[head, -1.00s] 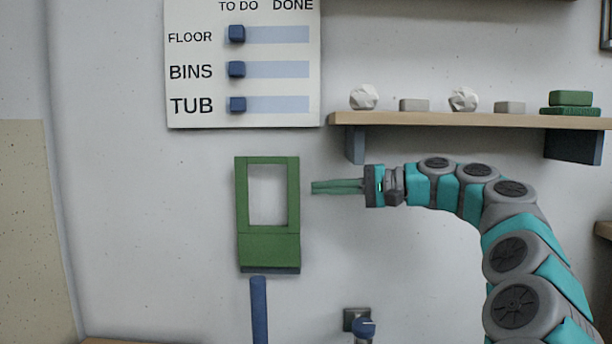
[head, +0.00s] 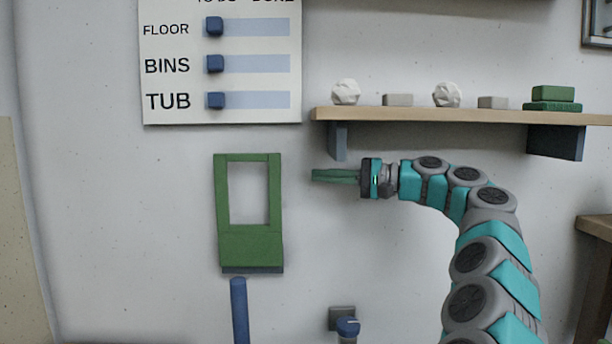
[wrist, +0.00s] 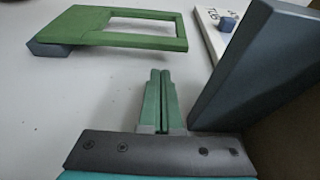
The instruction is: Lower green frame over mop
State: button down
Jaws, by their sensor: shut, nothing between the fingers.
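The green frame (head: 249,250) is on the wall in the head view, with a rectangular opening and a dark blue-grey strip along its bottom edge. It also shows at the upper left of the wrist view (wrist: 110,36). A blue pole (head: 239,310), which may be the mop's handle, stands just below the frame; its lower part is cut off by the picture edge. My gripper (head: 314,175) is to the right of the frame, apart from it, pointing left. Its green fingers are together with nothing between them, as the wrist view (wrist: 160,75) also shows.
A wooden shelf (head: 450,115) with a dark bracket (head: 556,142) is above my gripper; white lumps and green blocks sit on it. A chore board (head: 220,110) with blue sliders hangs above the frame. Bare wall lies between gripper and frame.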

aim_at(286, 175)
jog(key=x, duration=0.9)
jog(key=shift+f, duration=0.1)
jog(key=shift+s, duration=0.1)
